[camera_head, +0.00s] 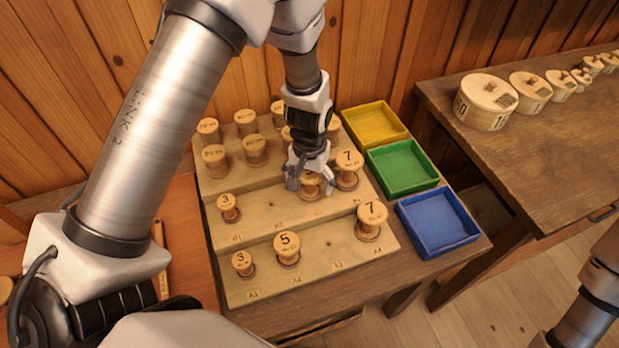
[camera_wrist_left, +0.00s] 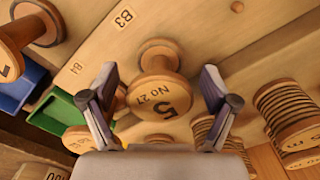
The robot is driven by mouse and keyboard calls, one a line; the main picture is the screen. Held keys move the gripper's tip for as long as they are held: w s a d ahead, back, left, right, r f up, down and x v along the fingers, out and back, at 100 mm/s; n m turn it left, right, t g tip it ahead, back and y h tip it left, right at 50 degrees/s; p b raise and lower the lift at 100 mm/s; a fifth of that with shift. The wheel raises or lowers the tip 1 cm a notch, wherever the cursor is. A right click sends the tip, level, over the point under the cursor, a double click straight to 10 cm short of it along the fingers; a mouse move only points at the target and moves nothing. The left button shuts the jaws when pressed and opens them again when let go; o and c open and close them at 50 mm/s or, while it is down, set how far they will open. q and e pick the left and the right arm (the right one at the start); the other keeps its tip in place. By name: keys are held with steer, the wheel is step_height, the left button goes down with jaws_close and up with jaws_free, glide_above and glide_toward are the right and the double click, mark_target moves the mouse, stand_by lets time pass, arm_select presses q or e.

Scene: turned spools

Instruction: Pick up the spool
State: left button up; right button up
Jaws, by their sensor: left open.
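A wooden spool (camera_head: 311,188) stands in the middle tier of the stepped board (camera_head: 262,282), partly hidden under my left gripper (camera_head: 308,178). In the left wrist view this spool (camera_wrist_left: 160,97) shows a top marked 5, No 27, near the label B3. My left gripper (camera_wrist_left: 160,92) is open, with one finger on each side of the spool and a gap on both sides. Other spools marked 3 (camera_head: 228,208) and 7 (camera_head: 348,169) stand in the same tier. The front tier holds spools marked 3 (camera_head: 242,263), 5 (camera_head: 287,249) and 7 (camera_head: 371,219).
Several spools (camera_head: 215,158) crowd the back tier. Yellow (camera_head: 374,124), green (camera_head: 402,167) and blue (camera_head: 438,223) trays line the right side. A second table (camera_head: 550,150) at the right bears round wooden pieces (camera_head: 487,100). A wooden wall (camera_head: 240,80) stands behind.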

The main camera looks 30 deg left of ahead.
arm_select(q)
steer(key=shift+w+a+f, duration=0.1)
steer(key=shift+w+f, duration=0.05)
steer(key=shift+f, duration=0.4)
steer(key=shift+w+f, duration=0.15)
steer(key=shift+f, duration=0.4)
steer(key=shift+s+r, duration=0.2)
steer(key=shift+s, duration=0.05)
steer(key=shift+c, duration=0.4)
steer(key=c, duration=1.2)
